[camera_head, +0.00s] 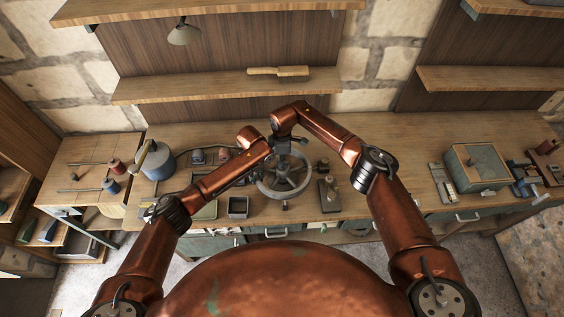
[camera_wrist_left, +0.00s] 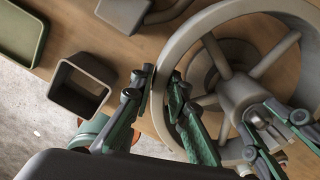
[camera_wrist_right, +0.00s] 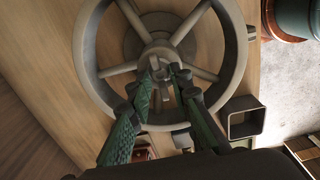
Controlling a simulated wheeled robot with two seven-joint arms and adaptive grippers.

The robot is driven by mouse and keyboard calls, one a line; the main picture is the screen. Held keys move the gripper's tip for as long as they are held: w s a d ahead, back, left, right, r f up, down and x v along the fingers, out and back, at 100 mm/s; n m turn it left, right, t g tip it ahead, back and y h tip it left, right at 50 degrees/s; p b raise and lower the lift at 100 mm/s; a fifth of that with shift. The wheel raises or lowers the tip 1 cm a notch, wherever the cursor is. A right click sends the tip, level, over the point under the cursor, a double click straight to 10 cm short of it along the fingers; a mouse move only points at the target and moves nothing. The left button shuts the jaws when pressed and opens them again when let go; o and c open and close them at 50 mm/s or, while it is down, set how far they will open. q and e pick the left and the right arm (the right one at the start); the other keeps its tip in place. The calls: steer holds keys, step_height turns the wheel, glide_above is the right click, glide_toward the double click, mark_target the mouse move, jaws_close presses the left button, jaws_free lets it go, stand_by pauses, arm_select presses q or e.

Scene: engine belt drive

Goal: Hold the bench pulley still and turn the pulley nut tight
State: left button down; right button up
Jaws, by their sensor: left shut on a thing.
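The bench pulley (camera_head: 284,196), a grey spoked wheel, lies flat on the bench and shows large in the left wrist view (camera_wrist_left: 181,48) and the right wrist view (camera_wrist_right: 86,60).
A small open square box (camera_head: 238,207) stands left of the pulley, close to my left gripper. A grey block-like fixture (camera_head: 329,196) stands on its right. A blue-grey can (camera_head: 157,162) and spools are further left.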

arm_select(q)
steer(key=shift+d+r, duration=0.1)
steer(key=shift+d, duration=0.25)
arm_select(e)
steer(key=o, duration=0.3)
steer(key=shift+d, duration=0.1)
steer(key=shift+o, duration=0.2)
step_height(320, 180, up, 12)
step_height(320, 180, up, 12)
stand_by(0.7)
arm_select(q)
steer(key=c, duration=1.9)
jaws_free()
steer(key=shift+o, duration=0.5)
steer(key=shift+a, duration=0.2)
